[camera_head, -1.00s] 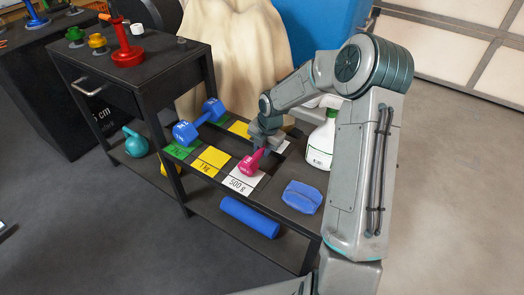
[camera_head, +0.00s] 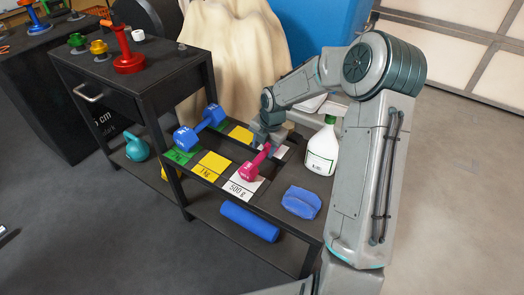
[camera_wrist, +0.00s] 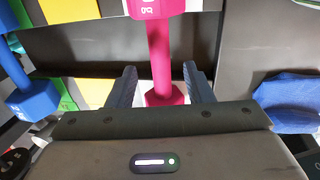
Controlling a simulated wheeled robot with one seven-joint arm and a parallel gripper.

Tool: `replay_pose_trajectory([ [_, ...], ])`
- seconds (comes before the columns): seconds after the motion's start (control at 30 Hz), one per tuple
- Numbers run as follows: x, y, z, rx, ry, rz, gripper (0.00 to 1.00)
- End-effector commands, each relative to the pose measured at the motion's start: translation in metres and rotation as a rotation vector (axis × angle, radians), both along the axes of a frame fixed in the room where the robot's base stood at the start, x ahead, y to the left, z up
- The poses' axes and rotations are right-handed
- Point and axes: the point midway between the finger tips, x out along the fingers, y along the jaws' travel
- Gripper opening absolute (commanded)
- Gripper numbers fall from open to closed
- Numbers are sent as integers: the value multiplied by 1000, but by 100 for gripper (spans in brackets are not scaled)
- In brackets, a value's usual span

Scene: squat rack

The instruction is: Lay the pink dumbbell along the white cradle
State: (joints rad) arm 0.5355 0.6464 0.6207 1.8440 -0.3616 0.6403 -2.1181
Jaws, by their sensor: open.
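The pink dumbbell (camera_head: 250,171) lies on the white cradle (camera_head: 239,187), the strip marked 500 g on the shelf's right part. Its near head rests by the label and its handle runs back toward my gripper (camera_head: 264,142). In the wrist view the dumbbell (camera_wrist: 160,45) runs straight up the picture, with its handle and one head between my two fingers (camera_wrist: 160,78). The fingers are apart, with a visible gap on each side of the handle. The dumbbell's far head is mostly hidden by my gripper in the head view.
A blue dumbbell (camera_head: 200,127) lies on the green strip at left; an empty yellow strip (camera_head: 210,165) lies between. A white spray bottle (camera_head: 322,150) and a blue cloth-like bundle (camera_head: 301,202) stand to the right. A blue roll (camera_head: 249,221) is on the lower shelf.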

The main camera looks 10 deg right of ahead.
Motion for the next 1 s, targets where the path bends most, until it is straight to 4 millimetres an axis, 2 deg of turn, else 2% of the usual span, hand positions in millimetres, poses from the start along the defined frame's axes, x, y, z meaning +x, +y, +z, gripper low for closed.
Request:
replay_pose_trajectory([
  [0.03,-1,-3,17,-1,-4,-3,47],
  [0.23,-7,-8,55,-2,-2,-3,47],
  [0.4,-10,-11,73,-1,-1,-1,47],
  [0.57,-17,-9,81,-11,11,-42,47],
  [0.77,-52,-5,97,-58,62,-312,47],
  [1.0,-108,-4,124,-94,89,-787,47],
])
